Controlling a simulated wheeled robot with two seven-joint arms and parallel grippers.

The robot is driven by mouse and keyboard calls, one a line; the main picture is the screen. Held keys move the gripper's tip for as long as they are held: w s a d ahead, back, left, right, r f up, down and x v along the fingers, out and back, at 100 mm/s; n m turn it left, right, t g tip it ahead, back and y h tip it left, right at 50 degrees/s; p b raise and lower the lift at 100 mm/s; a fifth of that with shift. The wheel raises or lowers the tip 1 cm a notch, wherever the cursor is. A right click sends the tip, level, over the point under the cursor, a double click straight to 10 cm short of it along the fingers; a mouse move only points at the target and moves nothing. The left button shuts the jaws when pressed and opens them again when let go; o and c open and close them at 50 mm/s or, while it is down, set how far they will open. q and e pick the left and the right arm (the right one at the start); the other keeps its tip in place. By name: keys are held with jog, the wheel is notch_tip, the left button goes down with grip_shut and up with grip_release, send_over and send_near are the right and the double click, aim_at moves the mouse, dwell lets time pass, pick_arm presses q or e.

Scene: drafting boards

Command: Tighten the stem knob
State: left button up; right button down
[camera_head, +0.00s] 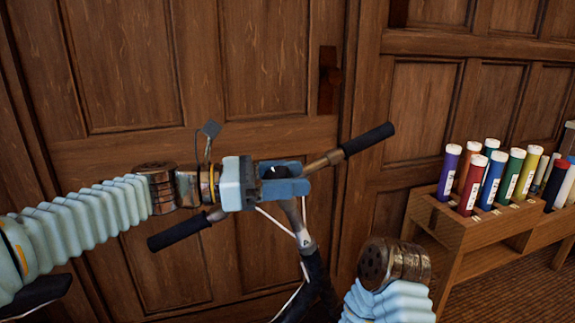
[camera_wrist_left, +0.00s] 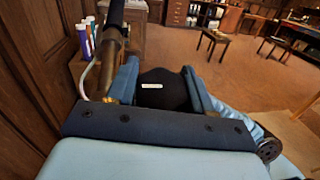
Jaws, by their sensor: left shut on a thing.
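A bicycle handlebar with black grips (camera_head: 367,139) stands in front of the wooden doors in the head view, with its stem and dark frame (camera_head: 316,272) below it. My left gripper (camera_head: 284,182) reaches in from the left over the middle of the handlebar and is shut on the stem knob. In the left wrist view the black stem knob (camera_wrist_left: 165,96), with a small pale mark on it, sits between the two blue fingers of the left gripper (camera_wrist_left: 163,82). In the head view the fingers mostly hide the knob. My right arm shows at the lower right, but its gripper is not seen.
Dark panelled wooden doors (camera_head: 120,65) stand close behind the handlebar. A wooden rack (camera_head: 455,230) with several coloured tubes (camera_head: 491,180) stands at the right. In the left wrist view, open floor (camera_wrist_left: 235,75) lies beyond, with a small stool (camera_wrist_left: 213,38) farther off.

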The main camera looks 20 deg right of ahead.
pick_arm(q)
jog(key=o, duration=1)
jog(key=shift+c, duration=0.2)
jog(key=shift+a, duration=0.1)
jog(key=w+a, duration=0.1)
jog(key=a, duration=1.2)
jog(key=shift+w+a+b, duration=0.3)
jog(key=shift+w+b, duration=0.05)
jog(key=shift+w, duration=0.05)
